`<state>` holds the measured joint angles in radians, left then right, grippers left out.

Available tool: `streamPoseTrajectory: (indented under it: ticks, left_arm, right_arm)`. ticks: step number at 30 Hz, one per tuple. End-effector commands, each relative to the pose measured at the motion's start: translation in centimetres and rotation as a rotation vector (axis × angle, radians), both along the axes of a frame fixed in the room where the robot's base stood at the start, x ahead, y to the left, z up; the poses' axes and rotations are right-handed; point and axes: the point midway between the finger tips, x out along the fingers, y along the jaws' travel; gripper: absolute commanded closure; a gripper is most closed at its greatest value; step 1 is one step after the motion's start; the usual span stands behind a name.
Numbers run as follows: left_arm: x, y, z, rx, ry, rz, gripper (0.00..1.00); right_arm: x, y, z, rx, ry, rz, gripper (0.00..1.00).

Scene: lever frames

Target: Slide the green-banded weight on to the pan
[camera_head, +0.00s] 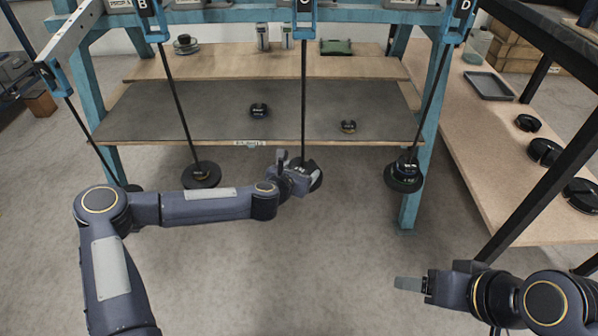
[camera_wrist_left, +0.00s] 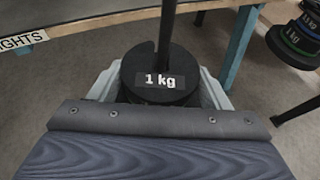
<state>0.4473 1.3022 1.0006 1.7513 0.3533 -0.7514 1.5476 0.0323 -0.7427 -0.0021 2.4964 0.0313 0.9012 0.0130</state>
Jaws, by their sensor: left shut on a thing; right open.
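My left gripper (camera_head: 300,175) is shut on a black slotted weight marked 1 kg (camera_wrist_left: 160,80), at hanger C. In the left wrist view pale jaws flank the weight, and the hanger rod (camera_wrist_left: 166,35) rises beside its slot. I cannot tell whether the rod is inside the slot. No green band shows on this weight from above. Pan C (camera_head: 312,183) is mostly hidden behind the gripper, so any contact with the weight cannot be judged. My right gripper (camera_head: 410,284) is open and empty at the lower right, away from the hangers.
Pan B (camera_head: 202,175) hangs to the left, pan D (camera_head: 404,183) to the right. Pan D carries stacked weights; green and blue bands show on a stack (camera_wrist_left: 296,38). Two weights (camera_head: 258,110) (camera_head: 348,127) lie on the grey mat. The right bench (camera_head: 470,150) holds several weights and a tray (camera_head: 489,86).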

Motion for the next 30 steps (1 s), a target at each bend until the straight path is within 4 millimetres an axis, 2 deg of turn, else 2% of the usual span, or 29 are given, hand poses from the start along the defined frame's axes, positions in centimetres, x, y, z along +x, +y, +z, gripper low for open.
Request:
streamPoseTrajectory:
  ticks: [13, 30]
  left_arm:
    - [0.19, -0.14, 0.3, -0.001, -0.006, -0.002, 0.75]
    - [0.19, -0.13, -0.38, -0.001, -0.006, -0.002, 0.75]
  right_arm:
    - [0.0, 0.0, 0.02, 0.0, 0.0, 0.0, 0.34]
    - [0.0, 0.0, -0.63, 0.0, 0.0, 0.0, 0.34]
